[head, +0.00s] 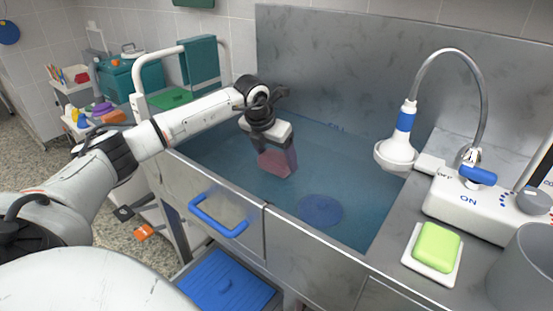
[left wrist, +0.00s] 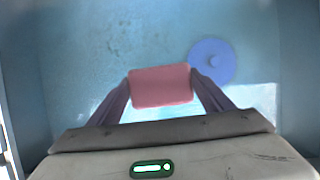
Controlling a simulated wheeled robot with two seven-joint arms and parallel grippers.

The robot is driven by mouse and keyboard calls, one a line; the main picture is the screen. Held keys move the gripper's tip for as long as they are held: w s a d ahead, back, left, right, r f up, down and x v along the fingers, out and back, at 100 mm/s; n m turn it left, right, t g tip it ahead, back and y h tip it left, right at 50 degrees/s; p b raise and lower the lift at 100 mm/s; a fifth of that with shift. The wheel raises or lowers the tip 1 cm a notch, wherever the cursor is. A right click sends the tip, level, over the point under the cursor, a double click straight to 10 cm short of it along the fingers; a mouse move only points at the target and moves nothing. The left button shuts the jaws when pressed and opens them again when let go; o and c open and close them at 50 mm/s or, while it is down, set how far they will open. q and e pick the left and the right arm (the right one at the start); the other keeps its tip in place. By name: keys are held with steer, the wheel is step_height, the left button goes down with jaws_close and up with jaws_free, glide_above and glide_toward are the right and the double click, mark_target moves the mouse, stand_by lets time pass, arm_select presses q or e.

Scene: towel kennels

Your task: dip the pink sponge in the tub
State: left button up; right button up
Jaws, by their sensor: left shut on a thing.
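The pink sponge (head: 278,163) is held between the fingers of my left gripper (head: 276,155), inside the steel tub (head: 330,60). The tub holds blue-tinted water (head: 230,150). The sponge and fingertips look tinted, as if in the water, but I cannot tell exactly how deep they are. In the left wrist view, the sponge (left wrist: 161,86) sits squarely between both fingers of the left gripper (left wrist: 161,92), over the tub floor. My right gripper is not in view.
A round blue drain cover (head: 320,210) lies on the tub floor. On the right stand a shower head (head: 397,150), a curved faucet (head: 480,95), a green soap (head: 436,246) on a white dish and a grey cup (head: 525,270). A blue handle (head: 218,222) juts from the tub's front.

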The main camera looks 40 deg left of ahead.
mark_target(276, 157)
arm_select(q)
step_height(276, 157, up, 5)
steer(key=p, duration=0.3)
steer(key=shift+f, duration=0.1)
step_height(276, 157, up, 2)
steer(key=shift+p, duration=0.85)
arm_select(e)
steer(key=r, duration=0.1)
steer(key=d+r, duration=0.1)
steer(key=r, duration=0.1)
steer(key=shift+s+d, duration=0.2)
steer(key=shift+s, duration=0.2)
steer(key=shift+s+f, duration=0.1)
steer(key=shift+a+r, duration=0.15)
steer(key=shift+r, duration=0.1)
arm_select(q)
steer(key=shift+r, duration=0.2)
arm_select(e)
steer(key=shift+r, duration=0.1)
arm_select(q)
step_height(276, 157, up, 6)
steer(key=p, duration=0.5)
steer(key=shift+f, duration=0.15)
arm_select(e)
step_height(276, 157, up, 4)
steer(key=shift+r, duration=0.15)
